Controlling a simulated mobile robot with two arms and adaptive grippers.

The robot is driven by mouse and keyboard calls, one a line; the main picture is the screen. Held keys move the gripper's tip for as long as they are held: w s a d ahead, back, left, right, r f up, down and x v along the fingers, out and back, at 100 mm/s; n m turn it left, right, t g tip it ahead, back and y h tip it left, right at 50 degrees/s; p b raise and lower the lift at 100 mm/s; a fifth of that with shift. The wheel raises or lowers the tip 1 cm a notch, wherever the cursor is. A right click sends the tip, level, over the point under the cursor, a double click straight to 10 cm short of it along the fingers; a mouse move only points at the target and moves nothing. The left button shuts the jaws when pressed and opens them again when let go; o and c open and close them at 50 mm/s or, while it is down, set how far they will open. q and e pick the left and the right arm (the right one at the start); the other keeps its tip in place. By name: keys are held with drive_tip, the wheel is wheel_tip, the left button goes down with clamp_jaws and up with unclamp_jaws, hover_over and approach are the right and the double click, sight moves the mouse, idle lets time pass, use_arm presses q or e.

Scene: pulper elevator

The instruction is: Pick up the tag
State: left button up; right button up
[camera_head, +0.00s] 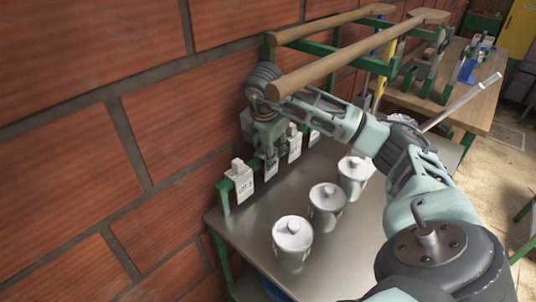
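A white tag (243,183) with dark print that looks like "LOT 3" hangs at the near end of a green rail (224,203) along the brick wall. More white tags hang farther along it: one (271,167) just below my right gripper, another (294,147) just past it, and a partly hidden one (314,137). My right gripper (270,152) points down at the rail, at the second tag from the near end. Its fingers are small and overlap the rail and tag, so I cannot tell whether they touch or grip it. My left gripper is out of view.
Three white lidded cups (293,238) stand in a row on the metal table (250,235), right of the rail. Two wooden bars (340,62) on green supports run above my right forearm. A wooden workbench (465,105) stands behind. Bare tabletop lies between rail and cups.

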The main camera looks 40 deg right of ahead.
drive_tip(key=c, duration=0.5)
drive_tip(key=shift+o, duration=0.2)
drive_tip(key=shift+r, duration=0.1)
